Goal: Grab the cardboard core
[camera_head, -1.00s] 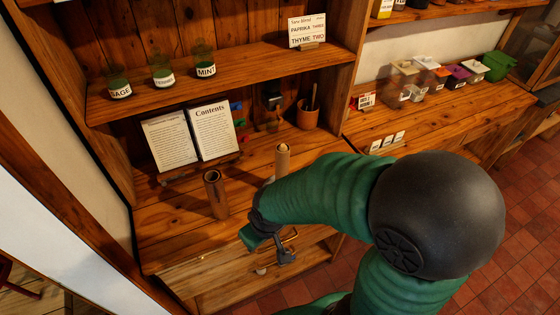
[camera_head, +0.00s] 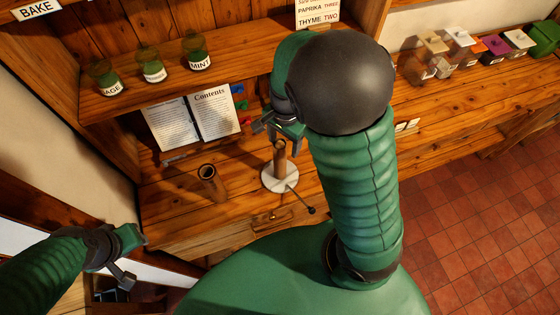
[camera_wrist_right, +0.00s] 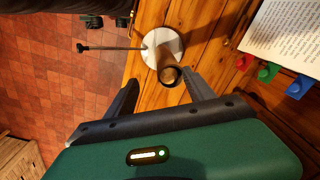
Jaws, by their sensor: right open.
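A brown cardboard core (camera_head: 280,162) stands upright on a round white base (camera_head: 281,178) on the wooden counter. In the right wrist view the core (camera_wrist_right: 166,70) is seen from its top end, on the white base (camera_wrist_right: 173,42). A second, dark brown hollow tube (camera_head: 209,184) stands to its left in the head view. My right gripper (camera_head: 279,136) is open above the upright core. In the wrist view its fingers (camera_wrist_right: 162,82) are spread either side of the core's near end; contact cannot be told. My left gripper (camera_head: 132,258) is at lower left, away from both tubes.
A thin dark-tipped rod (camera_head: 303,202) sticks out from the base. An open book (camera_head: 213,115) leans behind, with coloured blocks (camera_wrist_right: 267,73) beside it. Spice jars (camera_head: 153,72) stand on the shelf above. Containers (camera_head: 465,50) line the right counter.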

